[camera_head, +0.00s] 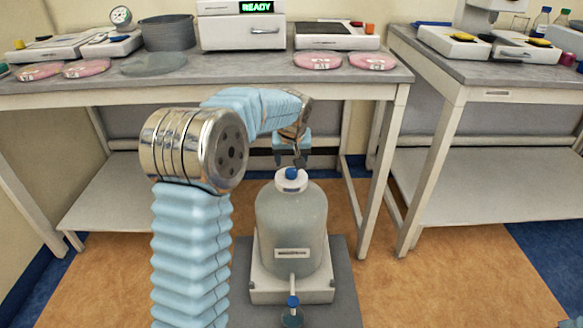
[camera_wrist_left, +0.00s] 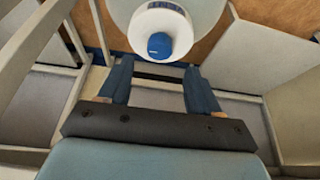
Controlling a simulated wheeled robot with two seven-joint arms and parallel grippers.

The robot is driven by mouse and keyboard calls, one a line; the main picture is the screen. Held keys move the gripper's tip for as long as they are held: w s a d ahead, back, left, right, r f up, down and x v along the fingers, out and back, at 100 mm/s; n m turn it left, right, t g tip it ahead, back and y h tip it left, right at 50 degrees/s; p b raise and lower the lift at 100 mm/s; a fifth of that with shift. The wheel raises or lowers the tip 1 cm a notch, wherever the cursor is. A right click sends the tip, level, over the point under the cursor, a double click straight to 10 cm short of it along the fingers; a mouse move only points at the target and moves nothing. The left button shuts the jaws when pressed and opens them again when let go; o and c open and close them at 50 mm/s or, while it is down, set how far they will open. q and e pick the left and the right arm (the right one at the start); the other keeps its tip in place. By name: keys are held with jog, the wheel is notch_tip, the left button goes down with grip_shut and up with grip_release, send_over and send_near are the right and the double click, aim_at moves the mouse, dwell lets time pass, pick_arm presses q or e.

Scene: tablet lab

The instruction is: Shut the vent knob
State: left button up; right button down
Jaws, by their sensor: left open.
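The vent knob (camera_head: 291,173) is a small blue knob on the white cap (camera_head: 284,185) of a large translucent bottle (camera_head: 291,225). In the left wrist view the blue knob (camera_wrist_left: 160,45) sits on the round white cap (camera_wrist_left: 178,23), just beyond the fingertips and between their lines. My left gripper (camera_head: 291,160) is open and empty, just behind and above the knob in the head view. Its two blue fingers also show in the left wrist view (camera_wrist_left: 158,75). I cannot tell whether a finger touches the cap.
The bottle stands on a white base (camera_head: 265,290) with a spout and a lower blue tap (camera_head: 293,301). Behind is a lab table (camera_head: 225,75) with pink dishes (camera_head: 317,61), a stacked grey cylinder and a device reading READY (camera_head: 242,30). A second table (camera_head: 475,72) stands right.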

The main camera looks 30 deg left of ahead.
aim_at(291, 171)
pick_arm(q)
jog(key=x, duration=0.5)
jog(key=shift+w+f, duration=0.15)
jog(key=shift+f, duration=0.25)
jog(key=c, duration=1)
jog(key=shift+c, duration=0.2)
